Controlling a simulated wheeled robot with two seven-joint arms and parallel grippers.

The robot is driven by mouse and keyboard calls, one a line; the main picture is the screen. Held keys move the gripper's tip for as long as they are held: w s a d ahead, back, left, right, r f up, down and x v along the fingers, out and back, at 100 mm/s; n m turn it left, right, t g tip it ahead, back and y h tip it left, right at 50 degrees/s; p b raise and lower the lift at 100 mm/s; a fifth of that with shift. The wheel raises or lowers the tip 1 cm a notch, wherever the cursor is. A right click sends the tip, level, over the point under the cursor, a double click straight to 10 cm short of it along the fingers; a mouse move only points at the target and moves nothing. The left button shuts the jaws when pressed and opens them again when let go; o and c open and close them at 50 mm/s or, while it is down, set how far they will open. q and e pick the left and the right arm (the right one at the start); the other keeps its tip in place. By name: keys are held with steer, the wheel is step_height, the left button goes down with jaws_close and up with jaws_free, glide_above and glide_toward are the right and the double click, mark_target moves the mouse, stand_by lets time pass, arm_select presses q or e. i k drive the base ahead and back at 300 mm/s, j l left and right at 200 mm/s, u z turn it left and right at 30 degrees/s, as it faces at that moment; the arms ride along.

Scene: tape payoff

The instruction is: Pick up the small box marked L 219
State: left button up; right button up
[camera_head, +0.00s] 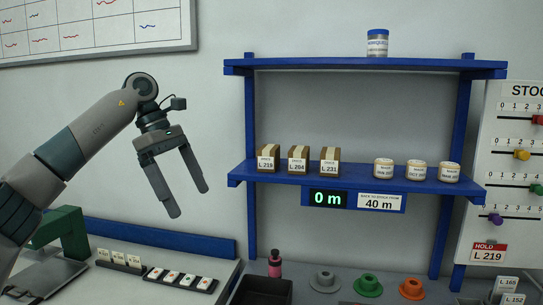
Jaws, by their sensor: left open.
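The small box marked L 219 (266,159) is brown with a white label. It stands upright at the left end of the blue shelf's middle board (337,185). Boxes marked L 204 (299,160) and L 231 (330,161) stand to its right, with small gaps between them. My left gripper (191,204) is open and empty, its fingers pointing down. In the picture it is left of the shelf and apart from the box. My right gripper is not in view.
Three round white tubs (416,170) stand farther right on the board. A blue-lidded jar (377,43) is on top. Below are a pink bottle (275,263), a dark bin (262,291) and coloured discs (368,286). A tag under HOLD (488,251) also reads L 219.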

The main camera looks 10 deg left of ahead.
mark_target(268, 155)
steer(key=i, duration=1.15)
